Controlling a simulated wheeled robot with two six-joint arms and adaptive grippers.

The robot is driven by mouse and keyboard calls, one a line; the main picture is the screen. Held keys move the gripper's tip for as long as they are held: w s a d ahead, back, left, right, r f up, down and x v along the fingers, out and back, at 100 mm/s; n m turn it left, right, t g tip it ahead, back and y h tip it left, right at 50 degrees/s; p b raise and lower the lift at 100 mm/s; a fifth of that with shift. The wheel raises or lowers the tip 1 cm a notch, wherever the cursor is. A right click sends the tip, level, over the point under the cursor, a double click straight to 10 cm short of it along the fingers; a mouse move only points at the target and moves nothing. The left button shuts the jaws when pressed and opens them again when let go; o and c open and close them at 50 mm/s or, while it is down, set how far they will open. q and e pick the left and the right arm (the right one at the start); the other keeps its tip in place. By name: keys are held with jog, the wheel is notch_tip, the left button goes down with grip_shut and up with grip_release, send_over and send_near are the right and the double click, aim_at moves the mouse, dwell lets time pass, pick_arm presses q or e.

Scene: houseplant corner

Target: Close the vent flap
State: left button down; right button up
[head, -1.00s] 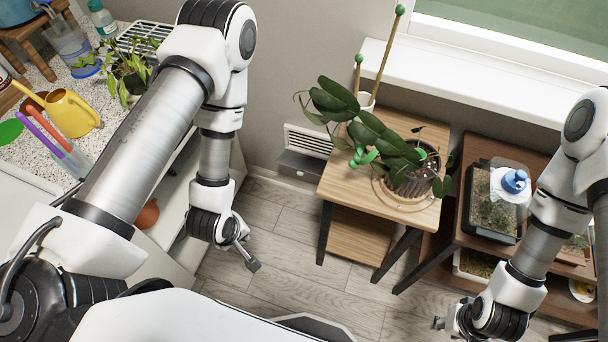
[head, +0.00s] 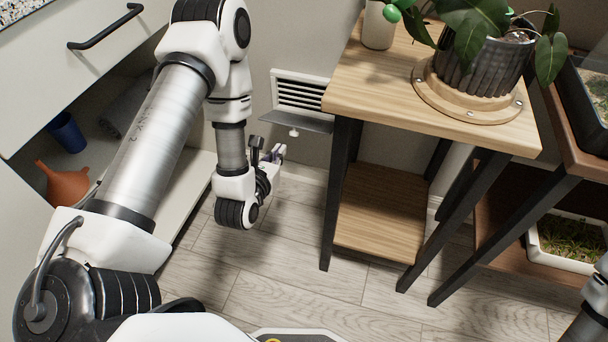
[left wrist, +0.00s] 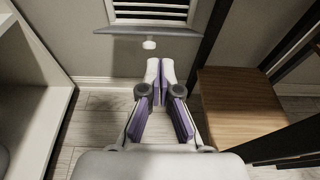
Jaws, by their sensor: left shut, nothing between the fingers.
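The vent (head: 301,92) is a white frame with dark slats, low on the wall. It also shows at the top of the left wrist view (left wrist: 150,11). Its grey flap (head: 300,123) stands out from the lower edge of the frame, leaving the slats exposed. A small white knob (head: 294,132) hangs under the flap; it shows in the left wrist view (left wrist: 149,44) too. My left gripper (head: 268,151) is shut and empty, below and left of the flap, apart from it. In the left wrist view its fingertips (left wrist: 160,70) point toward the wall, just below the knob.
A wooden plant table (head: 400,85) with black legs and a lower shelf (head: 380,210) stands close right of the vent. A white cabinet (head: 175,200) with an open compartment is on the left. The floor (head: 290,230) between them is clear.

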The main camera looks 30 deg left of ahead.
aim_at(299, 126)
pick_arm(q)
notch_tip(299, 126, down, 12)
jog(key=w+a+f+b, duration=0.1)
jog(key=a+b, duration=0.1)
jog(key=b, duration=0.9)
jog(key=w+a+r, duration=0.2)
jog(key=w, duration=0.9)
jog(key=shift+w+a+r+n+t+y, duration=0.15)
jog(key=shift+w+r+n+t+y, duration=0.05)
jog(key=shift+r+n+t+y, duration=0.1)
pick_arm(e)
notch_tip(299, 126, down, 15)
jog(key=shift+d, duration=0.15)
